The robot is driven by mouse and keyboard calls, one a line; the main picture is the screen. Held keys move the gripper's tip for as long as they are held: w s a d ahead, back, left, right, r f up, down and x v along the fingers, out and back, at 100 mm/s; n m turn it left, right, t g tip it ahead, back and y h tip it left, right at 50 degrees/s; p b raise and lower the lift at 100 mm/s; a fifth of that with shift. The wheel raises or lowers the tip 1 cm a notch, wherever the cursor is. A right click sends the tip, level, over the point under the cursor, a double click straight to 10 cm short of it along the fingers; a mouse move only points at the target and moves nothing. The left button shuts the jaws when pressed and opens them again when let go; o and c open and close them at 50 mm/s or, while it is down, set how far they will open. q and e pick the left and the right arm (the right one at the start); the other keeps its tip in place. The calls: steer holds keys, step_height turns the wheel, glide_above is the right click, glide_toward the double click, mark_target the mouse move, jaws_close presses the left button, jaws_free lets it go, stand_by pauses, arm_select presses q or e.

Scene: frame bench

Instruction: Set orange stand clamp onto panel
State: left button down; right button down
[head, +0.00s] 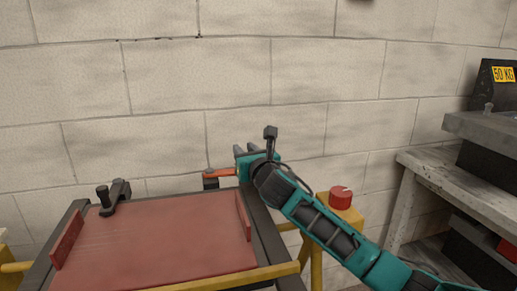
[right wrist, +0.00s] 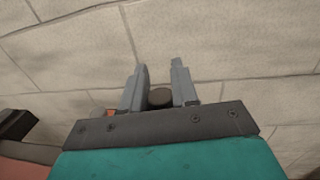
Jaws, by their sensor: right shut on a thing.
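The orange stand clamp (head: 221,172) shows in the head view as an orange bar with a dark end, at the panel's back right corner. My right gripper (head: 246,149) is shut on it. In the right wrist view, a dark round part (right wrist: 161,98) sits between the fingers of the right gripper (right wrist: 159,66), and a bit of orange (right wrist: 111,112) shows beside the left finger. The red panel (head: 160,238) lies flat in the dark frame. I cannot tell whether the clamp touches the panel. My left gripper is not in view.
A black clamp (head: 114,195) sits at the panel's back left. A yellow post with a red knob (head: 341,197) stands right of the frame, behind my right arm. A grey bench (head: 460,188) is at the right. A block wall (head: 200,90) closes the back.

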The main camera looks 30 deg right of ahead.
steer(key=shift+s+a+m+h, duration=0.1)
steer(key=shift+s+m+h, duration=0.15)
steer(key=shift+m+h, duration=0.2)
steer(key=shift+s+m+h+p, duration=0.35)
steer(key=shift+h+p, duration=0.05)
steer(key=shift+h, duration=0.25)
steer(key=c, duration=0.9)
jaws_free()
steer(key=shift+c, duration=0.2)
steer(key=shift+s, duration=0.1)
steer(key=s, duration=0.4)
steer(key=s+a+p, duration=0.1)
steer(key=s, duration=0.3)
steer(key=s+a+p, duration=0.1)
steer(key=s, duration=0.3)
steer(key=shift+s+a, duration=0.25)
